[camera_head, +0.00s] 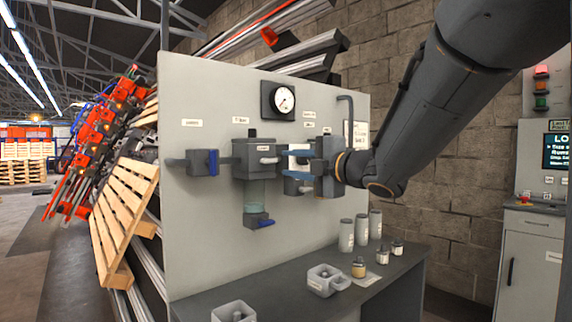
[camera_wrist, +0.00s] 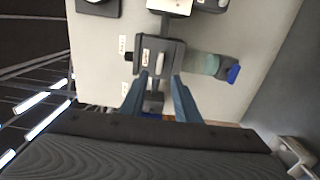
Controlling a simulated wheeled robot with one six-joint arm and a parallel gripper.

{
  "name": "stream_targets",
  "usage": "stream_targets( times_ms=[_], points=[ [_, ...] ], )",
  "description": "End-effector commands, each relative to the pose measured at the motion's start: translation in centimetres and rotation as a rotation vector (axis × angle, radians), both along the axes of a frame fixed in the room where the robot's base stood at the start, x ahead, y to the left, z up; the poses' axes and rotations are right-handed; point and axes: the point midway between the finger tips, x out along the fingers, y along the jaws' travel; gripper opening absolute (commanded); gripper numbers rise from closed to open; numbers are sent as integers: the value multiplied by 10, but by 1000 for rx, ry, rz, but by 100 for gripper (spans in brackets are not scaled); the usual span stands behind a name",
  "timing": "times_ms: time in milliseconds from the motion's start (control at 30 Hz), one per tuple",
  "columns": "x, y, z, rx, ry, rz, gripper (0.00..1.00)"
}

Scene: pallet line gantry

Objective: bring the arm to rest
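My gripper (camera_head: 292,173) is in front of the grey panel (camera_head: 215,100), to the right of the filter unit (camera_head: 255,158) in the head view. In the wrist view its two blue-grey fingers (camera_wrist: 158,92) stand apart. No held object shows between them; a small grey fitting with a blue part (camera_wrist: 153,103) shows in the gap, behind the fingers. Whether a finger touches any fitting I cannot tell. My arm reaches in from the upper right and hides part of the panel's right side.
A valve with a blue handle (camera_head: 204,162), a gauge (camera_head: 283,100) and a bent pipe (camera_head: 346,112) are on the panel. The bench (camera_head: 385,285) below carries bottles (camera_head: 347,235), small jars (camera_head: 359,268) and a grey container (camera_head: 326,280). A control cabinet (camera_head: 528,250) stands at right.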

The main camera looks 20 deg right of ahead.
Motion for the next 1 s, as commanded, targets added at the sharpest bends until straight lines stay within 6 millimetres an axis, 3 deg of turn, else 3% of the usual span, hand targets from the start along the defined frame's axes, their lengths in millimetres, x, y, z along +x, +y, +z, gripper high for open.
stream_targets(
  times_ms=[433,567,667,767,867,1000],
  points=[
    [0,-1,-1,9,8,-7,29],
    [6,-10,-20,96,93,-91,29],
    [9,-24,-58,240,242,-234,29],
    [-4,-37,-114,421,443,-424,29],
    [-35,-42,-176,588,654,-620,29],
    [-99,-33,-249,770,925,-880,29]
  ],
)
